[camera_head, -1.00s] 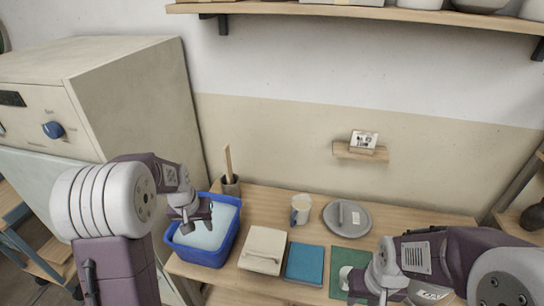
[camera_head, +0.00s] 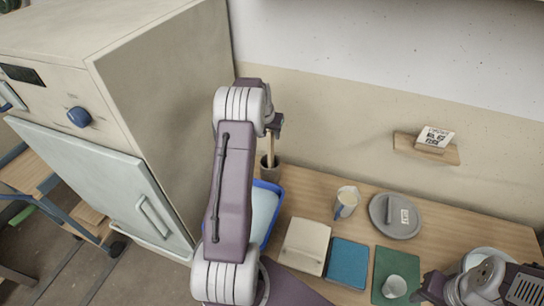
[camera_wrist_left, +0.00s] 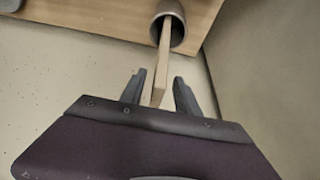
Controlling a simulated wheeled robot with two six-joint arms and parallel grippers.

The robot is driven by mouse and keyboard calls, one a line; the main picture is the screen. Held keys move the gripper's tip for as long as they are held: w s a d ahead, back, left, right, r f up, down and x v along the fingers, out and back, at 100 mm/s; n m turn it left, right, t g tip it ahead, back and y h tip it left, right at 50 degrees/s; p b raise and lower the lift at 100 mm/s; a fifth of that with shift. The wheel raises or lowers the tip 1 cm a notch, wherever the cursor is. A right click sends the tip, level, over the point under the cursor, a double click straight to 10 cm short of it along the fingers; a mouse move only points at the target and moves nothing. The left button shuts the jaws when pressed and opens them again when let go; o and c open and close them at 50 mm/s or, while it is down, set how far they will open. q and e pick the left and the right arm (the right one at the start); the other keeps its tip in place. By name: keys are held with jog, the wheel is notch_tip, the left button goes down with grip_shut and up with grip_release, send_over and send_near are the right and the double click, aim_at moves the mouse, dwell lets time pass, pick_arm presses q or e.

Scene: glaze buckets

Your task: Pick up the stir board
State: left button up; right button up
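The stir board is a flat, pale wooden stick (camera_head: 270,147) standing up in a grey pot (camera_head: 275,172) at the back left of the table. My left gripper (camera_head: 277,123) is at its upper end in the head view. In the left wrist view the left gripper (camera_wrist_left: 160,80) is open, with the stir board (camera_wrist_left: 164,62) between its two fingers and gaps visible on both sides. The pot (camera_wrist_left: 177,30) also shows there, with the stick's lower end hidden inside. My right gripper (camera_head: 428,292) is low at the right, its fingers not clear.
A blue bucket (camera_head: 279,208) stands below the pot, partly hidden by my left arm. A cream book-like block (camera_head: 305,246), a blue one (camera_head: 347,263), a mug (camera_head: 346,202), a grey lid (camera_head: 396,216) and a green mat (camera_head: 388,268) lie rightward. A tall cabinet (camera_head: 180,110) stands at left.

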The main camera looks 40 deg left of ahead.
aim_at(271, 157)
pick_arm(q)
jog(key=x, duration=0.2)
jog(key=p+x, duration=0.1)
jog(key=shift+s+d+f, duration=0.2)
jog(key=shift+d+f, duration=0.05)
jog(key=shift+f, duration=0.1)
jog(key=shift+w+a+f, duration=0.2)
jog(key=shift+w+f, duration=0.1)
jog(key=shift+f, duration=0.2)
jog(key=shift+s+d+r, duration=0.1)
jog(key=shift+s+r, duration=0.05)
grip_shut()
dwell(0.5)
